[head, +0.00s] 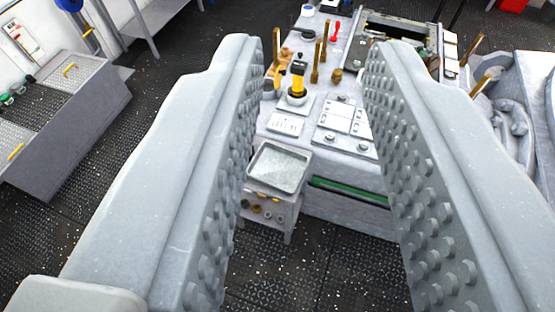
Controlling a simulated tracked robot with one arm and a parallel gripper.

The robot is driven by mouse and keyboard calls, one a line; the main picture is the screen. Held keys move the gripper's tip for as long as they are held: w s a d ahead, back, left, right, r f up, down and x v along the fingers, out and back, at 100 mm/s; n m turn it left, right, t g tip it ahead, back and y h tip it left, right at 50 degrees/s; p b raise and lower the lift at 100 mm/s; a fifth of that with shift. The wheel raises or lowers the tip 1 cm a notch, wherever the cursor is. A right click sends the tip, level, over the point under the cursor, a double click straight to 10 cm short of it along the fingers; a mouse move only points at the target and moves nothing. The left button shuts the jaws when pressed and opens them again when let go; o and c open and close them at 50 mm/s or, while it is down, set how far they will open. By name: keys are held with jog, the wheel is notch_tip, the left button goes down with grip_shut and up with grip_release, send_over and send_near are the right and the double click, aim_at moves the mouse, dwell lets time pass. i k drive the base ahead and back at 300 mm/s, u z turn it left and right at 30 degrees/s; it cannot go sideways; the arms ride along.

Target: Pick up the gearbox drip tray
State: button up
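The gearbox drip tray appears to be the shallow grey rectangular tray (278,169) in the middle of the head view. It sits on top of a small stand (285,207) at the front of a grey console. My gripper (316,60) is open, with its two studded fingers wide apart at left and right. The tray shows between the fingers, farther off and lower, and nothing is held. The left finger comes close to the tray's left edge in the picture.
The console (345,205) behind the tray carries upright brass levers (317,62), a yellow-and-black lever (298,78) and panels. A grey bench (75,130) stands at the left. Grey machinery (510,130) is at the right. Dark deck floor (270,285) lies open in front of the stand.

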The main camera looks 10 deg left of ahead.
aim_at(280, 168)
jog(key=i, duration=0.9)
jog(key=u, duration=0.05)
